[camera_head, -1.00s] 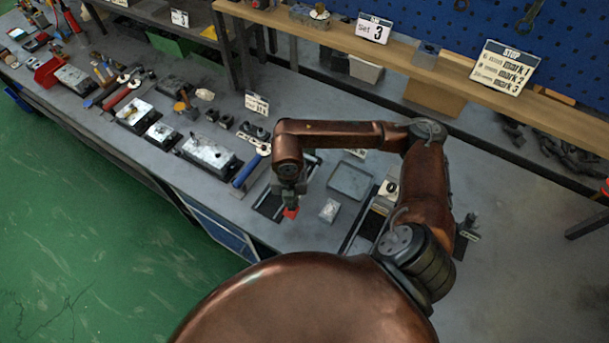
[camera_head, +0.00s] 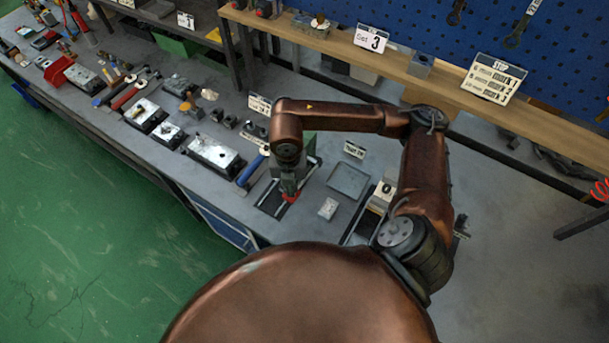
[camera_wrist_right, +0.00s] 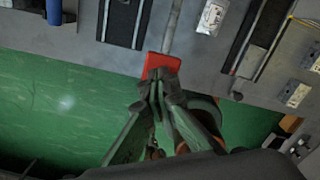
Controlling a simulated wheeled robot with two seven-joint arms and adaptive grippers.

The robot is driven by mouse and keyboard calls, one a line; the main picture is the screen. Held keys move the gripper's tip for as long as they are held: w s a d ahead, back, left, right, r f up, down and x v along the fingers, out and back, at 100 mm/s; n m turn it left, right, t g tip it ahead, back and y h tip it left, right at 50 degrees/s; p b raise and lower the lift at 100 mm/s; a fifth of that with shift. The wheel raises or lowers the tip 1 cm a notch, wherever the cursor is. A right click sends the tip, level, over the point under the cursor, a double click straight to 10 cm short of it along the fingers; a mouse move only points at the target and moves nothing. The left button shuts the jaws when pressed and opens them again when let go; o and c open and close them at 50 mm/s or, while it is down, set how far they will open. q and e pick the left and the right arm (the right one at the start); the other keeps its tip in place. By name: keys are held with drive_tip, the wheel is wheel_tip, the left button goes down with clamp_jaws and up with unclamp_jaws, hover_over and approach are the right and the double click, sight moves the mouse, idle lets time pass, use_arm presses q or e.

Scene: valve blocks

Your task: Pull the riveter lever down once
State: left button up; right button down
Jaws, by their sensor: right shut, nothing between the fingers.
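The riveter's green body (camera_head: 308,140) stands on the bench, mostly hidden behind my right arm. Its lever has a red handle (camera_head: 290,198), low over the dark base, beside my right gripper (camera_head: 289,187). In the right wrist view the red handle (camera_wrist_right: 161,64) sits at the end of a grey rod (camera_wrist_right: 173,30). My right gripper (camera_wrist_right: 158,85) is shut there, its fingertips at the handle's near edge with nothing between them. They look to be touching or very close to the handle. My left gripper is out of view.
A small pale box (camera_head: 328,208) and a grey tray (camera_head: 349,181) lie right of the riveter. A blue-handled tool (camera_head: 250,170) and a metal block (camera_head: 215,154) lie to its left. The bench's front edge and green floor are close by.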

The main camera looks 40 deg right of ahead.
drive_tip(key=shift+r+p, duration=1.4)
drive_tip(key=shift+r, duration=1.35)
drive_tip(key=shift+a, duration=0.1)
